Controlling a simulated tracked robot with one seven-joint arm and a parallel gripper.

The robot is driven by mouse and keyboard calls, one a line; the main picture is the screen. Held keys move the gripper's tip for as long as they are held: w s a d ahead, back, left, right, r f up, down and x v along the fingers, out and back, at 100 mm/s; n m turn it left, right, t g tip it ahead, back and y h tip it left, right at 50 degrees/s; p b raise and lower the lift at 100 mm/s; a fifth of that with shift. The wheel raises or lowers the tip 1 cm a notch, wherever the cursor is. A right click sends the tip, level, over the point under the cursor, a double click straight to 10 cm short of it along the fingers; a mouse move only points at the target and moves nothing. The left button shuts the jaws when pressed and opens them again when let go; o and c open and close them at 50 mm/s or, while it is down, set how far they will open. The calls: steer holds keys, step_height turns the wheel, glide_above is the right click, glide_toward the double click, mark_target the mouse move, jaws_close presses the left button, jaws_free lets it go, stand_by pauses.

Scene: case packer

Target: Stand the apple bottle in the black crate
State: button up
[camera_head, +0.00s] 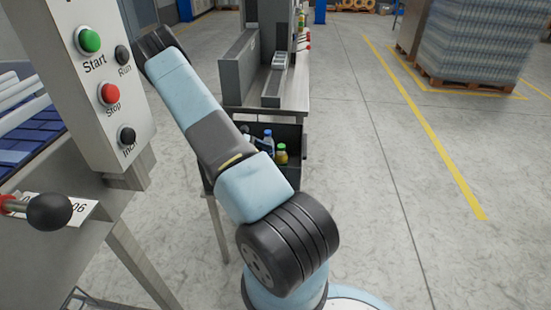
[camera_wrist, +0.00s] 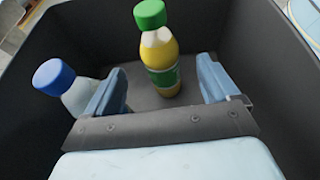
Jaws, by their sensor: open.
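The apple bottle (camera_wrist: 163,70), yellow with a green cap and green label, stands on the floor of the black crate (camera_wrist: 270,75) in the wrist view. My gripper (camera_wrist: 161,72) is open, one finger to each side of the bottle, with gaps visible at both sides. In the head view the apple bottle (camera_head: 281,156) shows inside the black crate (camera_head: 292,133), partly behind my arm. My gripper is hidden in the head view.
A blue-capped bottle (camera_wrist: 72,90) is in the crate beside my left finger; it also shows in the head view (camera_head: 267,138). The crate's walls rise close around the gripper. A control panel (camera_head: 100,80) stands at left. Open floor (camera_head: 380,200) lies to the right.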

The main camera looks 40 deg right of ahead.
steer(key=s+a+r+m+t+y, duration=0.1)
steer(key=a+r+m+t+y, duration=0.15)
steer(key=a+r, duration=0.6)
steer(key=s+a+r+m+t+y, duration=0.1)
steer(key=a+r+t+y, duration=0.3)
steer(key=r, duration=0.8)
steer(key=s+a+r+m+t+h, duration=0.1)
steer(key=a+r+m, duration=0.1)
steer(key=a+r, duration=0.65)
steer(key=s+a+r+m+t+y, duration=0.1)
steer(key=s+a+r+t, duration=0.3)
steer(key=s, duration=0.5)
steer(key=s+a+r+m+t+y, duration=0.2)
steer(key=s+a+r+t+y, duration=0.1)
steer(key=s+a+r, duration=0.6)
steer(key=shift+s+a+r+t, duration=0.25)
steer(key=shift+s+r+t, duration=0.2)
steer(key=shift+s+r, duration=0.4)
